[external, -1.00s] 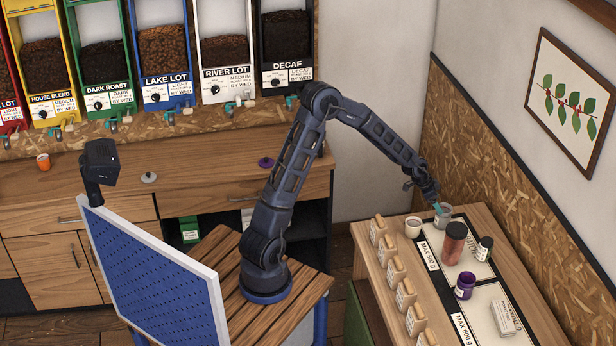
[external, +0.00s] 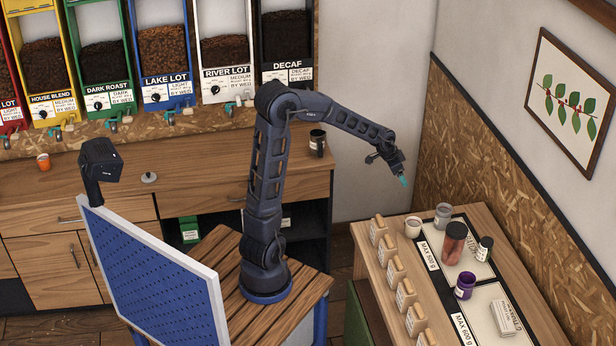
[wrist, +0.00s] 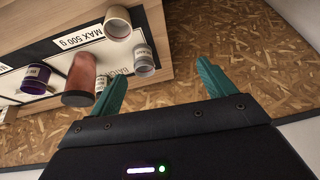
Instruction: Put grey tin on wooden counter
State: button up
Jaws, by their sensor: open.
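The grey tin (external: 443,217) stands upright on the light wooden table at the right, at the far end of a black-bordered white panel. It also shows in the wrist view (wrist: 145,66), left of centre. My gripper (external: 402,181) is open and empty, up and to the left of the tin in the external view and apart from it. In the wrist view its teal fingers (wrist: 161,74) are spread with nothing between them. The long wooden counter (external: 215,165) runs along the back wall under the bean dispensers.
Several wooden blocks (external: 397,272) line the table's left edge. A dark cup (external: 317,142) stands on the counter's right end; much of the counter is bare.

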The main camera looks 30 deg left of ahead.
jog(key=s+a+r+n+y, duration=0.1)
jog(key=s+a+r+n, duration=0.2)
jog(key=s+a, duration=0.5)
jog(key=s+a+r+n+y, duration=0.1)
jog(key=s+a+r+n, duration=0.2)
jog(key=s+a, duration=0.5)
jog(key=s+a+r+n+y, duration=0.1)
jog(key=s+a+r+n, duration=0.2)
jog(key=s+a, duration=0.6)
jog(key=s, duration=0.5)
jog(key=shift+s+r, duration=0.25)
jog(key=shift+r, duration=0.15)
